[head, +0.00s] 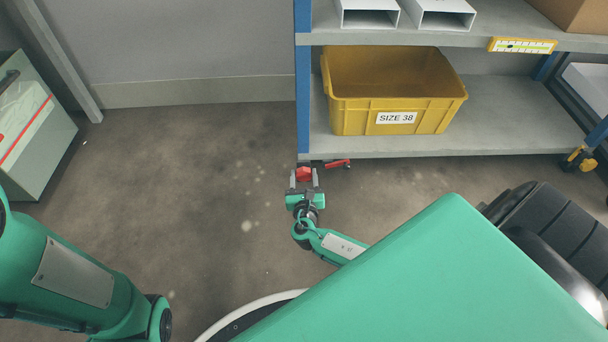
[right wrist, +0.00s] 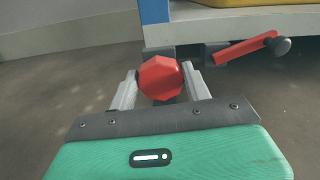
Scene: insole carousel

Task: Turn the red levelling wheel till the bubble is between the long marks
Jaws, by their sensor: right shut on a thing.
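The red levelling wheel (head: 304,174) is at the foot of the shelf's blue post. In the right wrist view the wheel (right wrist: 160,78) is faceted and sits between the two fingers. My right gripper (head: 304,180) is shut on it, one finger at each side. The yellow level (head: 522,45) is on the upper shelf's front edge, at the right. Its dark bubble shows left of the middle of the pale scale, but the marks are too small to tell its place among them. My left arm is at the lower left; its gripper is out of view.
A red lever (right wrist: 245,48) with a dark round knob is right of the wheel, under the lower shelf. A yellow bin (head: 397,92) labelled SIZE 38 stands on that shelf. White boxes (head: 440,14) are above. A grey cabinet (head: 32,125) is at left. Floor between is clear.

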